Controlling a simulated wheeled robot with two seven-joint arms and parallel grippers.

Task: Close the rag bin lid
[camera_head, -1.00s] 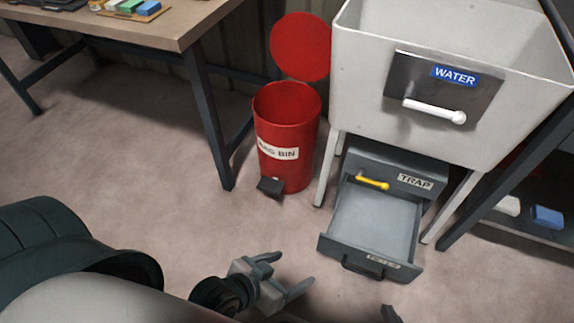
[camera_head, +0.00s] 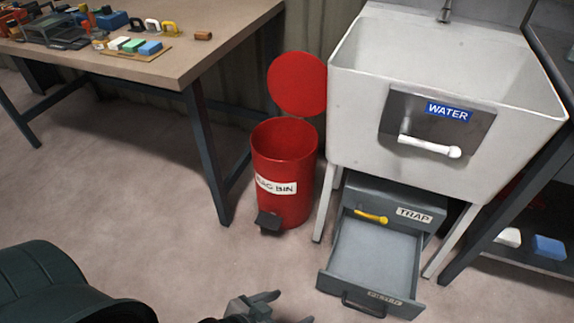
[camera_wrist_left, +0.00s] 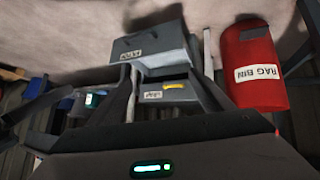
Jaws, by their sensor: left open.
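The red rag bin (camera_head: 285,168) stands upright on the floor between the workbench and the sink. Its round red lid (camera_head: 298,84) is raised, standing open behind the bin's rim. A dark pedal (camera_head: 268,221) sits at the bin's foot. My left gripper (camera_head: 287,307) is at the bottom edge of the head view, partly cut off, open and empty, well in front of the bin. In the left wrist view the bin (camera_wrist_left: 254,88) lies to the right, beyond the open left fingers (camera_wrist_left: 155,95), apart from them. My right gripper is not in view.
A white sink (camera_head: 360,110) marked WATER stands right of the bin. Beneath it a grey trap unit (camera_head: 385,205) has its drawer (camera_head: 368,255) pulled out over the floor. A workbench (camera_head: 190,65) with tools is at left. The floor before the bin is clear.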

